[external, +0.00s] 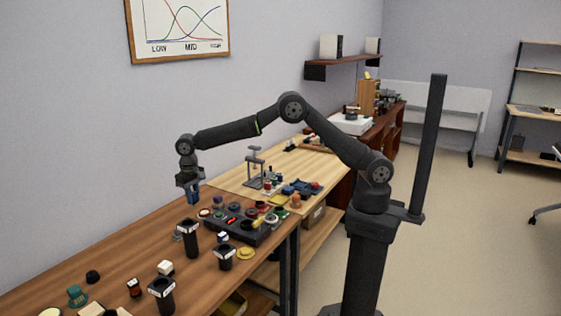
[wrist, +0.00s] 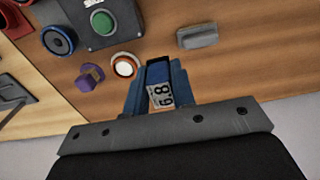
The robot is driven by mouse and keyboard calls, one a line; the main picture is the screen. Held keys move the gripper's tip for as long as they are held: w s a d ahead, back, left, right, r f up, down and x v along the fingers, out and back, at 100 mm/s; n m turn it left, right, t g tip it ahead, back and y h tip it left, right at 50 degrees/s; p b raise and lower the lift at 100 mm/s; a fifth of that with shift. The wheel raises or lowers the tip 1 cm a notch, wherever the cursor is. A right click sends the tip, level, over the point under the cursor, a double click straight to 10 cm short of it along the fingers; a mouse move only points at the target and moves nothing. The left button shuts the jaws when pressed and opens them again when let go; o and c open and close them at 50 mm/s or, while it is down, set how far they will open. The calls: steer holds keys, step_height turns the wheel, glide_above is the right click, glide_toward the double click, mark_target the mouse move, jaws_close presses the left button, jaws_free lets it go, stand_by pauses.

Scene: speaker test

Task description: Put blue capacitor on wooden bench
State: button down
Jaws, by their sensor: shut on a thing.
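My gripper (external: 190,185) hangs above the brown wooden bench (external: 135,243), near its back edge by the wall. It is shut on the blue capacitor (external: 194,193), which points down from the jaws. In the wrist view the capacitor (wrist: 161,92) is a blue block with a pale label reading 6.8, held between the blue fingers of the gripper (wrist: 158,90). In the wrist view the bench surface (wrist: 215,65) shows behind it. The gap between capacitor and bench is hard to judge.
A dark panel with coloured parts (external: 236,229) stands right of the gripper. Black cylinders (external: 191,240) stand in front. The bench's left back area is clear.

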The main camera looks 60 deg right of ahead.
steer(key=w+d, duration=0.2)
steer(key=d, duration=2.2)
steer(key=s+d+f, duration=0.1)
steer(key=s+d, duration=0.3)
steer(key=d, duration=0.5)
steer(key=s+d+f, duration=0.1)
steer(key=s+d, duration=0.3)
steer(key=d, duration=0.6)
steer(key=shift+s, duration=0.3)
